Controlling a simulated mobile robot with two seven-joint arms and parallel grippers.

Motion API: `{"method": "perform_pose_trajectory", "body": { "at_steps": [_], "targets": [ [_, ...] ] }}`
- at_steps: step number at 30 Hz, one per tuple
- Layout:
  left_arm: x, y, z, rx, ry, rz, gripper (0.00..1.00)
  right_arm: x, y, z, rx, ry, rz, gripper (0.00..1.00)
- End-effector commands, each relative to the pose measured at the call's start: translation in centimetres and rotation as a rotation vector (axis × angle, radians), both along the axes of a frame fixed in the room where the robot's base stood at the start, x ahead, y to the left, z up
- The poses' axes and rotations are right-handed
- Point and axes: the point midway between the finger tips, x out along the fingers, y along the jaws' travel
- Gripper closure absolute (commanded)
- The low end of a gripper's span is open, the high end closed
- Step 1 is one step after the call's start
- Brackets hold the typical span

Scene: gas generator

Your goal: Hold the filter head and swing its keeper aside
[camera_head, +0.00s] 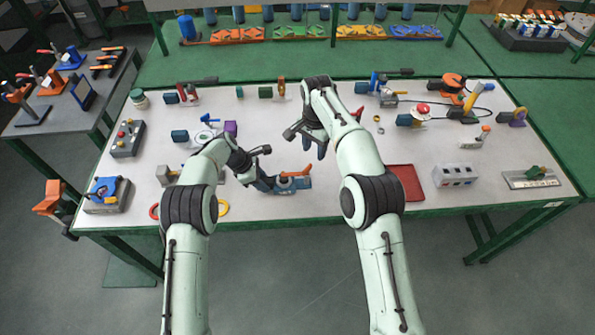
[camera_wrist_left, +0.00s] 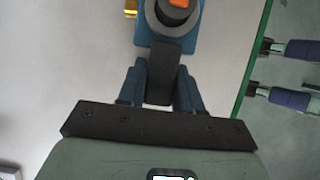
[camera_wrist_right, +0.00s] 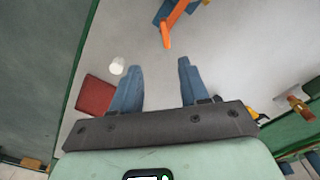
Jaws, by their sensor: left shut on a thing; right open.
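The filter head is a blue block with a round grey collar (camera_head: 285,183), standing near the table's front edge. An orange lever, apparently the keeper (camera_head: 300,173), lies across its top and points right. In the left wrist view the collar (camera_wrist_left: 158,22) shows with orange (camera_wrist_left: 179,3) at its centre. My left gripper (camera_head: 265,182) is shut on a dark grey bar (camera_wrist_left: 163,70) that projects from the block. My right gripper (camera_head: 316,150) is open and empty above the table, behind and right of the filter head. In the right wrist view the orange lever (camera_wrist_right: 167,34) lies beyond its spread fingers.
A red tray (camera_head: 405,183) lies to the right of the filter head, and a grey socket box (camera_head: 455,175) stands further right. Rings (camera_head: 223,208) lie at the front left. Several small devices line the back of the table.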

Motion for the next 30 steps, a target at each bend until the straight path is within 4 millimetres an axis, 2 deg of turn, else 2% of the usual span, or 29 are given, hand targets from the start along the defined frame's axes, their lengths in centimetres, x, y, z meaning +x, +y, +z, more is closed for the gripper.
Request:
{"method": "perform_pose_trajectory", "body": {
  "at_steps": [3,8,21,30],
  "targets": [
    [0.1,0.0,0.1,-0.001,-0.002,0.0,1.0,-0.3,1.5,0.5,0.014,0.006,0.014,0.55],
    [0.1,0.0,0.1,-0.001,-0.002,0.0,1.0,-0.4,1.9,-0.1,0.017,0.01,0.017,0.55],
    [0.1,0.0,0.1,-0.002,-0.001,0.0,1.0,-0.4,1.8,-6.1,0.017,0.01,0.015,0.55],
    [0.1,0.0,0.1,-0.001,-0.001,0.0,1.0,-0.4,1.8,-8.2,0.017,0.008,0.016,0.55]
  ]
}}
